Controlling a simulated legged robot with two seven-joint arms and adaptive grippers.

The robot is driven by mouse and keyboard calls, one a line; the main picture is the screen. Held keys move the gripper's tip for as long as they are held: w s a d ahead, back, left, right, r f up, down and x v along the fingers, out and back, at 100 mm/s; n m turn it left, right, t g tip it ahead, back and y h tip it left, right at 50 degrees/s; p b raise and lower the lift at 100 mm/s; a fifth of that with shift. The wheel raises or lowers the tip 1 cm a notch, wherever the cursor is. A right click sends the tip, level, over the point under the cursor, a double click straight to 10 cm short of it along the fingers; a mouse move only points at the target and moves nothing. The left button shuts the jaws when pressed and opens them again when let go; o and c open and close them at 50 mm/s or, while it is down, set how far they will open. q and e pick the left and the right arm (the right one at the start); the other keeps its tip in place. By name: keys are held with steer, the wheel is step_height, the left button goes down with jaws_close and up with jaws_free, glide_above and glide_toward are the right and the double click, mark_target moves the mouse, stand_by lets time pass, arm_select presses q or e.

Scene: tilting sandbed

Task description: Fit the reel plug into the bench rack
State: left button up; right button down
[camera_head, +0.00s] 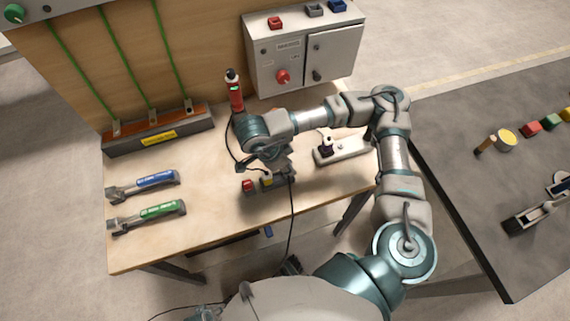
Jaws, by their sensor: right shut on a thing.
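My right gripper (277,174) reaches down over the front middle of the wooden bench and is shut on the reel plug. The plug itself is mostly hidden by the gripper. A black cable (293,215) runs from the gripper over the bench's front edge. Directly under and beside the gripper lies a grey socket strip, which looks like the bench rack (252,192), with a red switch at its left end and a small yellow part. I cannot tell whether the plug touches it or sits in a socket.
A white socket strip (345,149) with a dark plug lies to the right, below my forearm. Blue-handled (150,182) and green-handled (150,214) tools lie left. A dark table (470,190) is at right.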

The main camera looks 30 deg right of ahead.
steer(key=shift+s+f+b, duration=0.1)
steer(key=shift+f+b, duration=0.3)
steer(key=shift+f, duration=0.3)
steer(key=shift+c, duration=1.8)
jaws_free()
steer(key=shift+d, duration=0.2)
steer(key=shift+a, duration=0.15)
steer(key=shift+a+r, duration=0.1)
steer(key=shift+r, duration=0.05)
steer(key=r+p, duration=0.3)
steer(key=shift+d+r, duration=0.2)
step_height(320, 180, up, 4)
steer(key=p, duration=0.3)
steer(key=shift+a+r, duration=0.1)
steer(key=shift+r, duration=0.15)
steer(key=shift+f, duration=0.1)
